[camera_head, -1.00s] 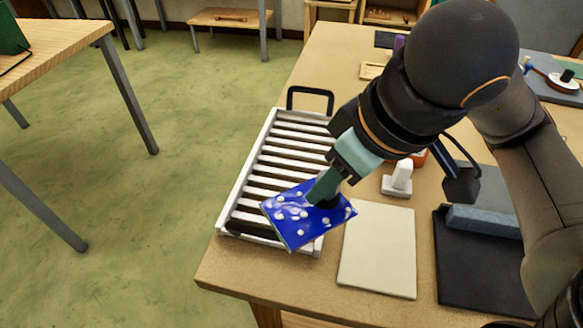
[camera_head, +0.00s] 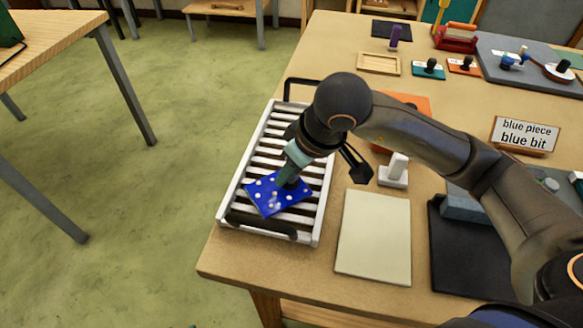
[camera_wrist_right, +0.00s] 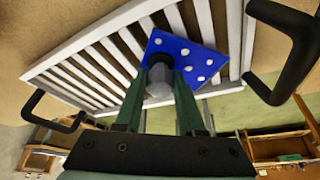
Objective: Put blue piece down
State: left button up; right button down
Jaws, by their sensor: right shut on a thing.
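The blue piece (camera_head: 277,196) is a flat blue plate with white dots, at the near end of the white slatted rack (camera_head: 222,208) in the head view. It lies close over the slats; I cannot tell whether it touches them. My right gripper (camera_head: 290,182) is shut on a dark knob on top of the piece. The wrist view also shows the blue piece (camera_wrist_right: 203,59) beyond my right gripper (camera_wrist_right: 160,82), with the rack slats (camera_wrist_right: 100,62) behind it. The knob is partly hidden by the fingers. My left gripper is not in view.
A cream board (camera_head: 375,238) lies right of the rack, with a white stamp-like block (camera_head: 394,172) behind it. A black mat (camera_head: 462,262) and a sign (camera_head: 525,133) reading "blue piece blue bit" are further right. The rack has dark handles (camera_head: 262,226) at its ends.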

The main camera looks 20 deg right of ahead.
jog(key=shift+f, duration=0.2)
jog(key=shift+f, duration=0.15)
jog(key=c, duration=0.5)
grip_release()
jog(key=shift+r, duration=0.55)
jog(key=v, duration=1.1)
jog(key=shift+s+r, duration=0.1)
jog(key=shift+s, duration=0.05)
